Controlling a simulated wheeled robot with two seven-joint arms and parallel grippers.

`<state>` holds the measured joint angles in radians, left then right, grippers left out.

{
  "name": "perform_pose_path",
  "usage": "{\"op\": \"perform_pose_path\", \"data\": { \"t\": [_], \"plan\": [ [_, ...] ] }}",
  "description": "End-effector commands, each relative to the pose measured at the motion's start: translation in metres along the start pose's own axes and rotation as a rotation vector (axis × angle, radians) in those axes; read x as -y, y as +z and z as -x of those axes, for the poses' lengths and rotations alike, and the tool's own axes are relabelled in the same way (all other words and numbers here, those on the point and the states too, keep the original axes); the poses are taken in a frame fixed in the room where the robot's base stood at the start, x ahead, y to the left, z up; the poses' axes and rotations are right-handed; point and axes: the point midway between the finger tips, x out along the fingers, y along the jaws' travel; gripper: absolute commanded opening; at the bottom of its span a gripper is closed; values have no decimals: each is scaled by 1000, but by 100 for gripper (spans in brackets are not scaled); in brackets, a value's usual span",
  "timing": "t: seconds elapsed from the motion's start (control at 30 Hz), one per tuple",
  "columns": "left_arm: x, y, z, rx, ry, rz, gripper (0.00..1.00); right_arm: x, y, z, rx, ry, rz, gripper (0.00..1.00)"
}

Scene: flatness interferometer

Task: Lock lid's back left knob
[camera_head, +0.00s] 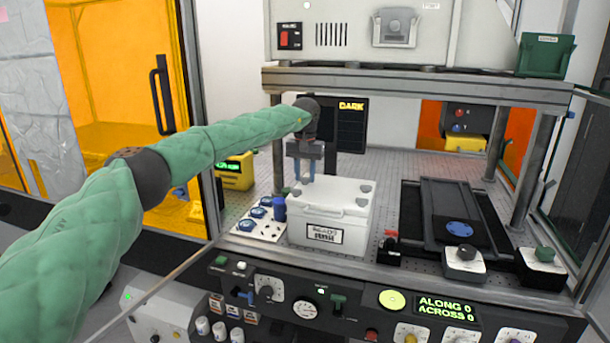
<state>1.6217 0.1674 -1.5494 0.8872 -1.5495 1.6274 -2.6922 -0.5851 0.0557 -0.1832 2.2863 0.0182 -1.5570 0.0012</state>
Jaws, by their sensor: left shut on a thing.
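The white box (328,222) with its lid (335,192) stands on the perforated bench in the middle of the head view, a label on its front. Grey knobs sit at the lid's corners: a back right knob (366,188), a front right knob (361,202) and a front left knob (296,191). My left gripper (304,178) points down at the lid's back left corner. Its fingers are shut on the back left knob, which they hide. How far that knob is turned cannot be seen. My right gripper is out of view.
A blue cylinder (279,209) and a white panel with blue knobs (257,222) stand left of the box. A black stage (447,212) lies to the right. A shelf (420,85) on posts spans above. A control panel (350,305) runs along the front.

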Motion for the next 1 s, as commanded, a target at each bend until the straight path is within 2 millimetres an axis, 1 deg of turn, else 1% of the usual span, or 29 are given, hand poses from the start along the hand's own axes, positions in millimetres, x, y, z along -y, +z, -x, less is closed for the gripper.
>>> {"op": "perform_pose_path", "data": {
  "t": [0.47,0.5,0.57,0.6,0.87,1.0],
  "plan": [
    [1,-1,2,-3,0,-11,10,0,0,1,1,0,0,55],
    [1,-1,2,-3,0,-11,40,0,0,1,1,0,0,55],
    [0,0,2,-3,0,-11,52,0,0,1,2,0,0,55],
    [0,0,2,-2,0,-11,55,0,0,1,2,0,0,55],
    [0,0,1,-1,0,-11,55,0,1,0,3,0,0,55],
    [0,-1,8,-2,0,-11,55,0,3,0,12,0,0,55]
  ]
}}
